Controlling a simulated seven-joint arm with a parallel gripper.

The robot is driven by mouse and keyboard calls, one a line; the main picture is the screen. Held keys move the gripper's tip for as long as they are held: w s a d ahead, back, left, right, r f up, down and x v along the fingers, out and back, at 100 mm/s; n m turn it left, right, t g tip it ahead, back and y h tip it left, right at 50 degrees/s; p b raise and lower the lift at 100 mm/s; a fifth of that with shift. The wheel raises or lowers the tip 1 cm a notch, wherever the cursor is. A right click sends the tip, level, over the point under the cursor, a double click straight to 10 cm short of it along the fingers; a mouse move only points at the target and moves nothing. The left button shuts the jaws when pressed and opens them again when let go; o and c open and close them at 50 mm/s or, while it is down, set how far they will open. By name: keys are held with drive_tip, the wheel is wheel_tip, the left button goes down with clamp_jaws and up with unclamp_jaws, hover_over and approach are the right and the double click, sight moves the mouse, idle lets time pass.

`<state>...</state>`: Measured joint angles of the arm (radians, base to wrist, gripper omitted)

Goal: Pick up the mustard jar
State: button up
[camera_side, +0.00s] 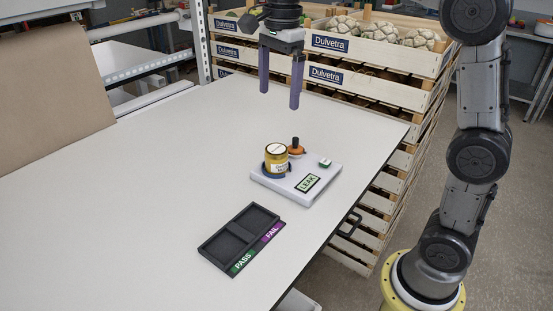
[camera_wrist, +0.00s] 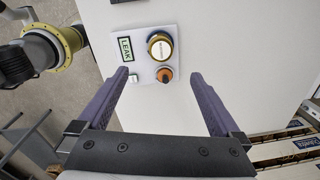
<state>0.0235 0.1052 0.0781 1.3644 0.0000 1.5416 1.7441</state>
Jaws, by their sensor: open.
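The mustard jar (camera_side: 276,158), yellow with a pale lid, stands upright on a blue seat on a white board (camera_side: 318,199) with a green LEAK display (camera_side: 309,183). In the wrist view the jar (camera_wrist: 160,46) shows from above as a gold-rimmed round top. An orange knob with a dark top (camera_side: 296,147) is right behind the jar; the wrist view shows it too (camera_wrist: 165,75). My gripper (camera_side: 279,97) has two purple fingers, wide apart and empty, pointing down well above the table behind the jar. In the wrist view my gripper (camera_wrist: 162,81) spreads around the near part of the board.
A dark tray (camera_side: 205,247) with two compartments, marked PASS and FAIL, lies at the table's front. Stacked wooden crates (camera_side: 375,95) with pale round produce stand behind the table edge. A brown paper sheet (camera_side: 50,85) stands at left. The white table (camera_side: 150,165) is clear left of the board.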

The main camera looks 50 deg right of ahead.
hover_over(276, 149)
drive_tip(key=shift+g, duration=0.3)
wheel_tip(276, 149, down, 10)
drive_tip(key=shift+w+a+f, duration=0.1)
drive_tip(key=shift+f, duration=2.95)
clamp_jaws()
drive_tip(key=shift+r, duration=0.1)
